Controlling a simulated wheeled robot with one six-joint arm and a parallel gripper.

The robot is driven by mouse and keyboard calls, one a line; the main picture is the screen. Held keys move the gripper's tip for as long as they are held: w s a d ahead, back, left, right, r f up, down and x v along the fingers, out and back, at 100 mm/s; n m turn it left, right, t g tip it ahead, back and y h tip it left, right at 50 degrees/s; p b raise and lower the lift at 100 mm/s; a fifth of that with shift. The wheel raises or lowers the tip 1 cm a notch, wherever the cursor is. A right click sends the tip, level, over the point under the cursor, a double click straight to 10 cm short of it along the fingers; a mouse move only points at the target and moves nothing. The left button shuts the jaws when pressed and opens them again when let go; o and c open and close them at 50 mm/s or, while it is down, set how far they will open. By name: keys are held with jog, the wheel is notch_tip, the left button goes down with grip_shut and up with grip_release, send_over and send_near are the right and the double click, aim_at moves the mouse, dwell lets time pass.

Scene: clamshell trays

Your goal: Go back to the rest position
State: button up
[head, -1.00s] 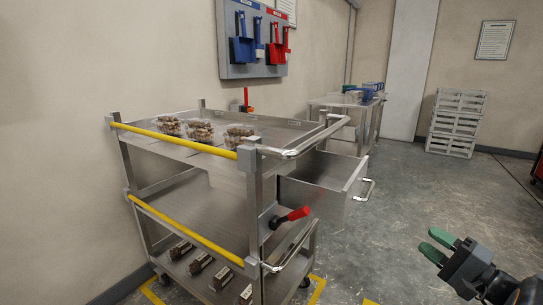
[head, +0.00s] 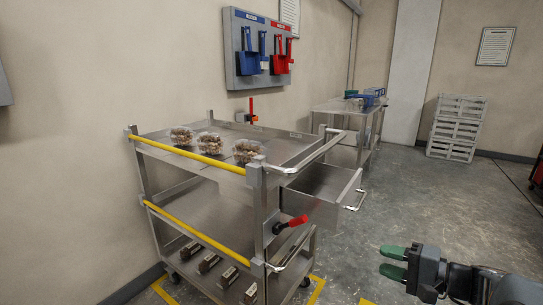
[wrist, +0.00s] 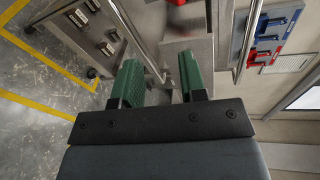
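My gripper (head: 394,263) has green finger pads and is at the lower right of the head view, to the right of the steel cart and over the floor. In the wrist view my gripper (wrist: 160,85) shows its two green fingers apart with nothing between them. It touches nothing that I can see.
The steel cart (head: 210,210) holds several clamshell trays (head: 210,143) on top and dark blocks (head: 208,262) on its bottom shelf. Its drawer (head: 325,188) stands open, above a red-handled lever (head: 291,223). A steel table (head: 350,112) and white crates (head: 457,127) stand behind.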

jog(key=s+a+r+n+g+h+p, duration=0.2)
jog(key=s+a+r+n+g+p, duration=0.15)
jog(key=a+r+g+p, duration=0.4)
jog(key=s+a+r+n+h+p, duration=0.1)
jog(key=s+r+n+h+p, duration=0.2)
jog(key=p, duration=0.6)
jog(key=s+a+r+n+h+p, duration=0.1)
jog(key=s+r+n+h+p, duration=0.2)
jog(key=r+h+p, duration=0.4)
notch_tip(320, 180, up, 2)
jog(key=t+p, duration=0.1)
jog(key=p, duration=0.2)
jog(key=shift+a+r, duration=0.2)
jog(key=shift+a, duration=0.2)
